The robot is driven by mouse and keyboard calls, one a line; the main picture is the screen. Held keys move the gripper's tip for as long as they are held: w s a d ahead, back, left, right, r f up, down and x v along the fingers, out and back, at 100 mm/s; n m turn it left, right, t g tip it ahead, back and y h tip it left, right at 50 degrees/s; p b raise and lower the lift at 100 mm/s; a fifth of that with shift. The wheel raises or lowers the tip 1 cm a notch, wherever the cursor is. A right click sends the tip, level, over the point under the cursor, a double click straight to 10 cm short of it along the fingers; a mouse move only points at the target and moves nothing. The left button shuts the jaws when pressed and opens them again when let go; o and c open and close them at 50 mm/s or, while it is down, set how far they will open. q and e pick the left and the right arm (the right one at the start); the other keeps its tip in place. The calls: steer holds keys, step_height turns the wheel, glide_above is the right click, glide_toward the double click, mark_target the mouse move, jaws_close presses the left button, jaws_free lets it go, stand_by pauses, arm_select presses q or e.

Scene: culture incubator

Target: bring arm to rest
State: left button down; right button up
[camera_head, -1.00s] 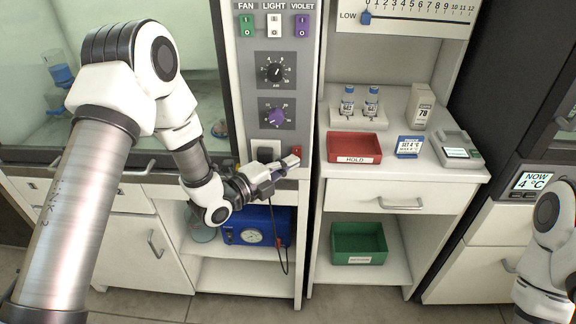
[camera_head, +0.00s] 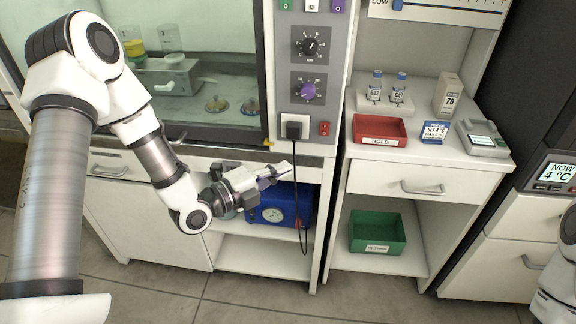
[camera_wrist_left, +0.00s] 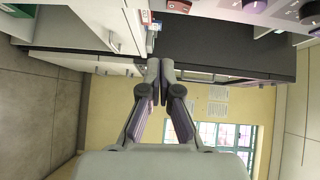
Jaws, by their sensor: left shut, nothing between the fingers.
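My left arm comes in from the left in the head view. Its gripper (camera_head: 280,174) is in front of the hood bench, below the control panel and near the hanging black cable. In the left wrist view the fingers of this gripper (camera_wrist_left: 160,82) are together and hold nothing. My right arm (camera_head: 557,270) shows only in part at the right edge of the head view, and its gripper is out of view.
The hood (camera_head: 190,85) stands behind my left arm. A blue device (camera_head: 270,212) sits on the shelf under the panel. A red tray (camera_head: 380,131) and two bottles rest on the counter to the right, with a green bin (camera_head: 378,232) below. Floor in front is clear.

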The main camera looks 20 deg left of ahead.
arm_select(q)
steer(key=shift+w, duration=0.15)
steer(key=s+d+f+n+g+y+p, duration=0.15)
steer(key=s+f+n+g, duration=0.3)
steer(key=s+f, duration=0.6)
steer(key=s+d+f+n+g+y+p, duration=0.1)
steer(key=s+d+f+n+g+y, duration=0.15)
steer(key=s+f+g, duration=0.8)
steer(key=s+a+f+n+y, duration=0.4)
steer(key=s+a+f+n, duration=0.1)
steer(key=n, duration=1.2)
steer(key=shift+s+a+f, duration=0.2)
steer(key=shift+s+f, duration=0.5)
steer(key=shift+s, duration=0.4)
